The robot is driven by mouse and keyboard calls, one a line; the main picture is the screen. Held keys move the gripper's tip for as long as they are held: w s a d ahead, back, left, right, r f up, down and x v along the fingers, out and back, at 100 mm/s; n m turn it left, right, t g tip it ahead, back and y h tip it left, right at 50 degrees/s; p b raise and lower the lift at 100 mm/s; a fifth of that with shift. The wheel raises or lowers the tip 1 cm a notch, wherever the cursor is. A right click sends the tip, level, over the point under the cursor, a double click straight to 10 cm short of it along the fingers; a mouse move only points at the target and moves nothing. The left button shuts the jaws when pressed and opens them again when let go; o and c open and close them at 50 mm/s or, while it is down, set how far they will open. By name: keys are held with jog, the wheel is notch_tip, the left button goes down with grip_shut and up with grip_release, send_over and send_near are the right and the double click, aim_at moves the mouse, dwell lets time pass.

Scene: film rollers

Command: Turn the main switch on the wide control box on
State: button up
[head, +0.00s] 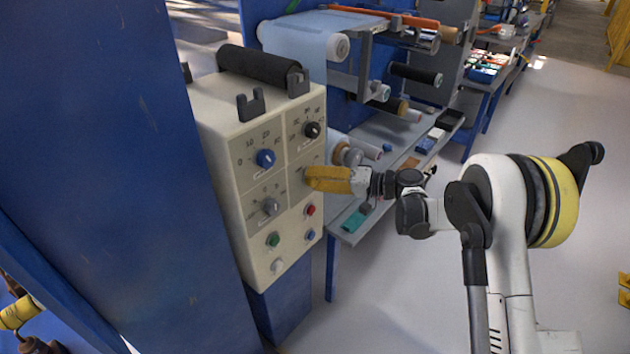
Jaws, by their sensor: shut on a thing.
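The wide control box (235,125) is a cream cabinet with a roller on top, in the left half of the head view. Its front has a blue knob (265,158), a black knob (312,130) and a grey knob (270,206), each with a dial scale. My yellow gripper (309,179) is at the panel's right side, below the black knob. It is shut on a control there that its fingers hide. The labels are too small to read, so I cannot tell for certain which control is the main switch, or its setting.
Green (273,239), red (310,210), blue (310,235) and white (277,266) buttons sit below the knobs, close under my gripper. A blue panel (120,150) stands left of the box. A grey bench (372,212) with film rollers is behind.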

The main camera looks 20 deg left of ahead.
jog(key=shift+m+y, duration=0.4)
jog(key=shift+m, duration=0.3)
jog(key=o, duration=1.2)
jog(key=shift+c, duration=0.2)
jog(key=d+r, duration=0.1)
jog(key=d, duration=1.1)
jog(key=shift+r, duration=0.15)
jog(key=shift+s, duration=0.1)
